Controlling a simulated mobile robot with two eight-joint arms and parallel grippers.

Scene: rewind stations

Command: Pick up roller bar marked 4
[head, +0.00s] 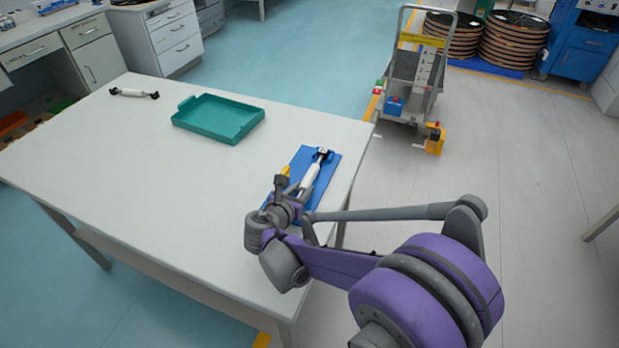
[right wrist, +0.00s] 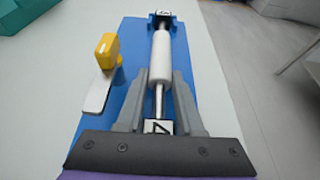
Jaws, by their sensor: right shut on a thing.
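The roller bar marked 4 (head: 311,176) has a white roller on a metal shaft with dark ends. It lies lengthwise over a blue mat (head: 329,170) at the table's right edge. In the right wrist view the bar (right wrist: 160,60) carries a label that reads 4 at its near end. My right gripper (right wrist: 158,80) has its grey fingers on either side of the bar, shut on it near the roller's lower end. I cannot tell whether the bar is clear of the mat. My left gripper is not in view.
A teal tray (head: 220,140) stands near the back of the table (head: 150,185), and another roller bar (head: 133,93) lies at far left. The table's middle is clear. A cart (head: 415,80) stands beyond.

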